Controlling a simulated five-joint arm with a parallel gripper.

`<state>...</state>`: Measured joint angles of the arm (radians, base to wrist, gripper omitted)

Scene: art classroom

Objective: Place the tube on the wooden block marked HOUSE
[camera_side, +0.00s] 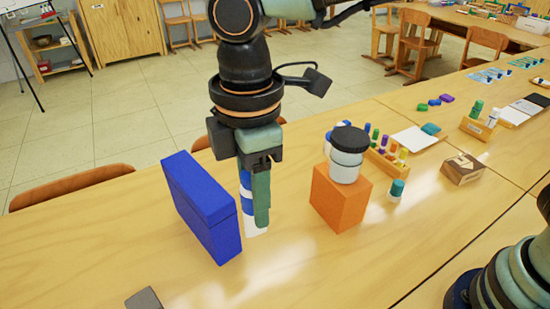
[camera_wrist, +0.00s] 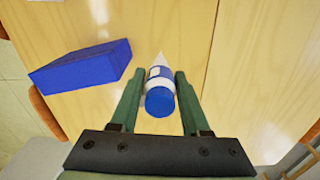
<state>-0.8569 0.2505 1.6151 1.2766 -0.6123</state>
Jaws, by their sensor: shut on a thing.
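The tube is blue and white, with a blue end and a tapering white tip; it shows in the side view (camera_side: 245,190), partly hidden by a finger, and in the wrist view (camera_wrist: 160,103). My gripper (camera_side: 256,212) is shut on the tube and points down. The tube is between the green fingers in the wrist view, its white tip low, at or just above the table; I cannot tell if it touches. A small brown block (camera_side: 463,169) with a dark house-like mark lies at the right, well away from my gripper. Its top looks bare.
A blue box (camera_side: 200,205) stands close left of my gripper; it also shows in the wrist view (camera_wrist: 82,66). An orange block (camera_side: 340,199) bearing a black-lidded jar (camera_side: 347,160) stands between my gripper and the brown block.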

